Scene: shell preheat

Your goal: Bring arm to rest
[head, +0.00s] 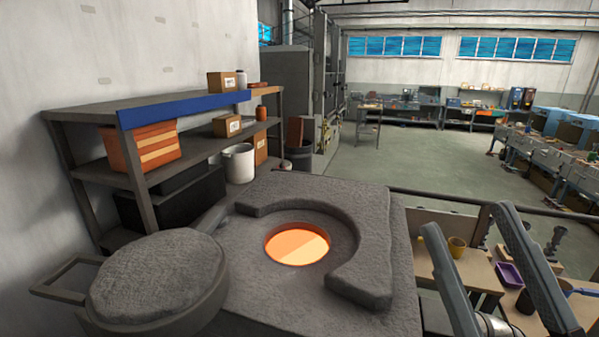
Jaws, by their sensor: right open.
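My right gripper (467,220) is at the lower right of the head view, close to the camera. Its two grey fingers point up and stand well apart, with nothing seen between them. It is to the right of the grey furnace (376,215), apart from it, and in front of a workbench. The furnace has a round glowing orange opening (297,243) with a raised curved rim around its far and right sides. The round grey lid (155,275) is swung to the left, clear of the opening. My left gripper is not in view.
A metal shelf (90,106) with boxes and an orange bin (141,146) stands behind the furnace at left. Open floor (400,160) lies beyond.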

